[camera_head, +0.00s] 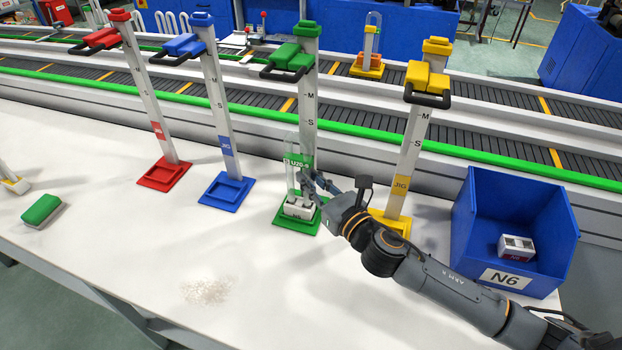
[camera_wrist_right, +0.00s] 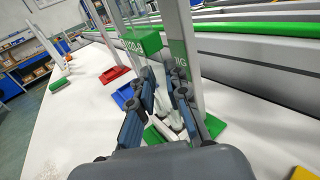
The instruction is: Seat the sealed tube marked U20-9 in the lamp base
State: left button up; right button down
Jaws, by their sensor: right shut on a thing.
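The clear tube with the green U20-9 label (camera_head: 297,160) stands about upright in front of the green jig's post; its label also shows in the wrist view (camera_wrist_right: 143,43). My right gripper (camera_head: 309,184) is shut on the tube's lower part, below the label. The white lamp base (camera_head: 298,208) sits on the green jig's foot, directly under the tube, and is partly visible between my fingers in the wrist view (camera_wrist_right: 172,124). I cannot tell whether the tube's lower end touches the base. My left gripper is not in view.
Red (camera_head: 163,176), blue (camera_head: 225,192) and yellow (camera_head: 405,190) jigs stand beside the green jig (camera_head: 306,130). A blue bin marked N6 (camera_head: 478,235) holds a small box at the right. A green-topped block (camera_head: 42,209) lies left. The front table is mostly clear, with pale granules (camera_head: 208,290).

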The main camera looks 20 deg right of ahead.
jog(key=shift+f+b, duration=0.5)
jog(key=shift+f, duration=0.25)
dwell(0.4)
jog(key=c, duration=1.3)
grip_release()
jog(key=shift+o, duration=0.2)
jog(key=shift+s, duration=0.1)
jog(key=v, duration=1.1)
jog(key=shift+s+d, duration=0.15)
jog(key=shift+s, duration=0.25)
jog(key=shift+s, duration=0.1)
